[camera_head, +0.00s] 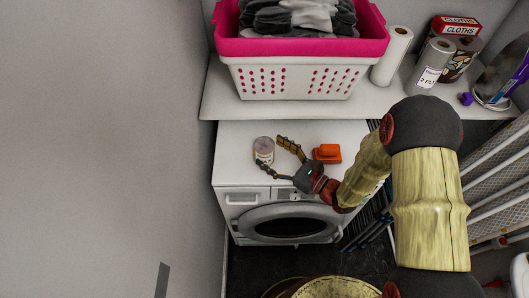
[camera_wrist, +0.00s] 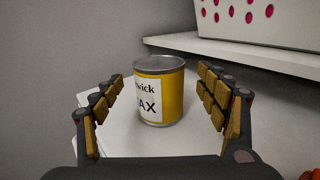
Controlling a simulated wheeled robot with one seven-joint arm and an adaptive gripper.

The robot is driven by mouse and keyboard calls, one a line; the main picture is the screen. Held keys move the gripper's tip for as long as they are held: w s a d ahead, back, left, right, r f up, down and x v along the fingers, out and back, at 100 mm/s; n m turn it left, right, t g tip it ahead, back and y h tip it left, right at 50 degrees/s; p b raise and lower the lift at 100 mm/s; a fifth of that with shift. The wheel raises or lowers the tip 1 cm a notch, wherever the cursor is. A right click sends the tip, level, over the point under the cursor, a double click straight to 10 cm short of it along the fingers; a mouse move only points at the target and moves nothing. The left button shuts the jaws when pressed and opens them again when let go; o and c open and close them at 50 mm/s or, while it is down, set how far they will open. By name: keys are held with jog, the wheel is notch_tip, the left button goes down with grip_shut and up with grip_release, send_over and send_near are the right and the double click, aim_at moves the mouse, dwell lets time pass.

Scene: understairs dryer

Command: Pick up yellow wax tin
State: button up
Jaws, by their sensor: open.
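The yellow wax tin (camera_head: 264,152) stands upright on the white dryer top (camera_head: 235,165), near its left side. In the wrist view the tin (camera_wrist: 172,95) shows a yellow side, a white label reading "WAX" and a grey metal lid. My gripper (camera_head: 272,157) reaches in from the right over the dryer top. In the wrist view its fingers (camera_wrist: 160,105) are spread, one to the left and one to the right of the tin. A gap shows on both sides, and the gripper holds nothing.
An orange object (camera_head: 327,153) lies on the dryer top right of my gripper. Behind is a white shelf (camera_head: 285,110) with a pink-rimmed laundry basket (camera_head: 300,78), paper rolls (camera_head: 392,56) and a cloths box (camera_head: 456,28). A grey wall (camera_head: 110,140) stands left.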

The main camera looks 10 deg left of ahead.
aim_at(264, 147)
jog(key=shift+b+x, duration=0.35)
jog(key=shift+x, duration=1.4)
jog(key=shift+c, duration=1.1)
jog(key=c, duration=1.3)
